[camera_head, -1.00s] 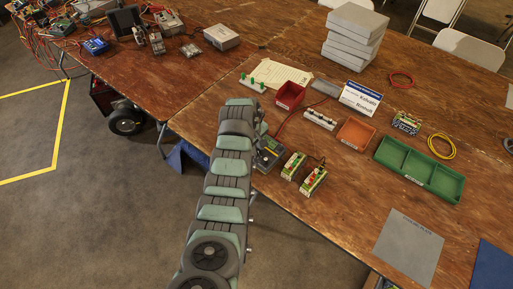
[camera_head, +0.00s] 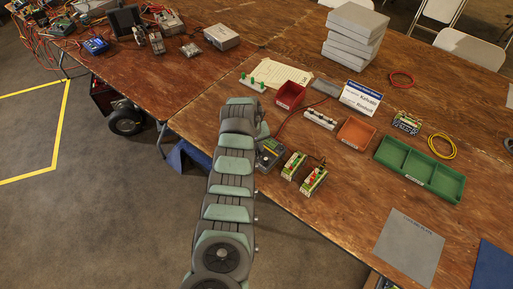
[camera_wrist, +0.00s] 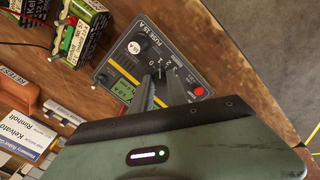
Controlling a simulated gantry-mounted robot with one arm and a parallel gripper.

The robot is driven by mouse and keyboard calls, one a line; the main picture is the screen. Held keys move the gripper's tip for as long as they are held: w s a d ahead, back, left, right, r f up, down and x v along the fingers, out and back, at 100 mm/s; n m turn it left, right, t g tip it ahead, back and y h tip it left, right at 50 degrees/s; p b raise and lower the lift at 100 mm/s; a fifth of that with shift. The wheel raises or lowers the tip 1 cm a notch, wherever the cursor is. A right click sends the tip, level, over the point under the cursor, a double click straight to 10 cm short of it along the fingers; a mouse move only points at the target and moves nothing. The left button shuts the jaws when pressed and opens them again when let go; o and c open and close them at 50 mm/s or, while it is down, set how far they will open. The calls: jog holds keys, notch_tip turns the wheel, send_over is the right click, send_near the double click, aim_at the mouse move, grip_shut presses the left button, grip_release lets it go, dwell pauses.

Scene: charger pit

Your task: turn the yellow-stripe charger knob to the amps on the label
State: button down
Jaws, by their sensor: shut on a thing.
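The charger (camera_head: 270,152) is a dark grey box at the table's near edge, right of my arm in the head view. In the wrist view the charger (camera_wrist: 118,68) shows a yellow stripe, a "FUSE 15 A" mark, a black round part with a white disc, a red button and a dial scale with small numbers. My gripper (camera_wrist: 162,88) is shut at the dial on the charger knob. The fingers hide the knob and its pointer. The head view hides my fingertips behind the arm.
Two small green-and-white battery-like blocks (camera_head: 303,172) stand right of the charger with leads. A red bin (camera_head: 291,95), an orange tray (camera_head: 355,132) and a green divided tray (camera_head: 420,168) lie farther off. The table edge is close to the charger.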

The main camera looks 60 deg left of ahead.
dwell(0.3)
jog(key=c, duration=1.3)
grip_release()
notch_tip(320, 180, up, 11)
jog(key=s, duration=0.1)
jog(key=shift+s+d+f+p, duration=0.15)
jog(key=shift+s+d+p, duration=0.2)
jog(key=shift+s+p, duration=0.1)
jog(key=shift+w, duration=0.1)
